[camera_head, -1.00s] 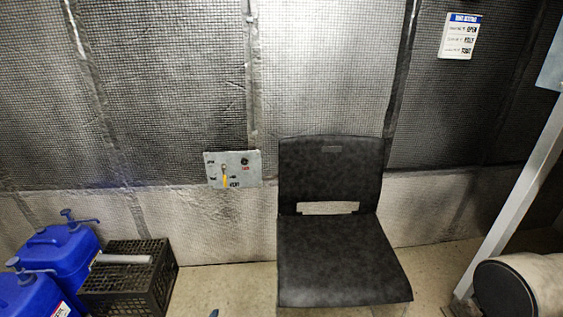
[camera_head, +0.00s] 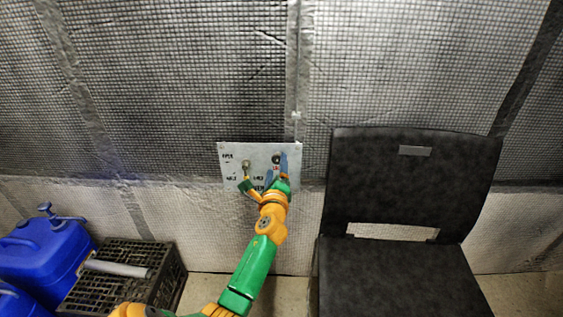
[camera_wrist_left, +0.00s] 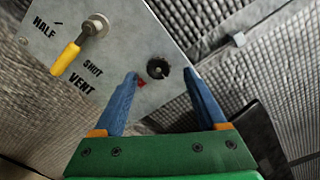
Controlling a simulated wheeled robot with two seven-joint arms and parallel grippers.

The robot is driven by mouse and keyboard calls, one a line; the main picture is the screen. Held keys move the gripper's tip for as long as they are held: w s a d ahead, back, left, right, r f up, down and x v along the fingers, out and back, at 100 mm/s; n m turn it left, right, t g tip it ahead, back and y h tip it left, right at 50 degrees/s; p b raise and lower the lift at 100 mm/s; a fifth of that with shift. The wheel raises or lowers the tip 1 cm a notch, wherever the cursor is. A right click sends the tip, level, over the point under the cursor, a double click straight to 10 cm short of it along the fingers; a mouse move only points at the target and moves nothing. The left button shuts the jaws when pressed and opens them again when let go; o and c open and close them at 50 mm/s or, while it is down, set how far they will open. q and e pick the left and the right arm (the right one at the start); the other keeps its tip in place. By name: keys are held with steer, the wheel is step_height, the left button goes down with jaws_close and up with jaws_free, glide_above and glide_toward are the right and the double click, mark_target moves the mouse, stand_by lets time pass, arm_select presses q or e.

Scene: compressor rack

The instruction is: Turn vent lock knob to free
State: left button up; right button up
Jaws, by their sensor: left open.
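The grey metal panel (camera_head: 232,150) is on the quilted wall, and it also shows tilted in the left wrist view (camera_wrist_left: 115,40). The small black vent lock knob (camera_wrist_left: 158,68) sits on the panel with a red mark beside it; it shows in the head view (camera_head: 276,159) too. My left gripper (camera_wrist_left: 161,75) is open, its two blue fingers on either side of the knob. I cannot tell whether they touch it. A lever with a yellow handle (camera_wrist_left: 66,58) is left of the knob, near the lettering HALF, SHUT and VENT. My right gripper is not in view.
A black chair (camera_head: 400,190) stands right of my left arm. Blue jugs (camera_head: 45,250) and a black crate (camera_head: 150,290) holding a pale bar (camera_head: 115,269) are on the floor at left. The wall above the panel is clear.

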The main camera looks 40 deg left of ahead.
mark_target(277, 160)
arm_select(q)
steer(key=x, duration=0.2)
steer(key=shift+w+a+f+b, duration=0.25)
steer(key=shift+w+a+b, duration=0.05)
steer(key=shift+b, duration=0.1)
steer(key=shift+w+a, duration=0.25)
steer(key=shift+w, duration=0.05)
steer(key=shift+r, duration=0.15)
steer(key=shift+c, duration=0.6)
jaws_close()
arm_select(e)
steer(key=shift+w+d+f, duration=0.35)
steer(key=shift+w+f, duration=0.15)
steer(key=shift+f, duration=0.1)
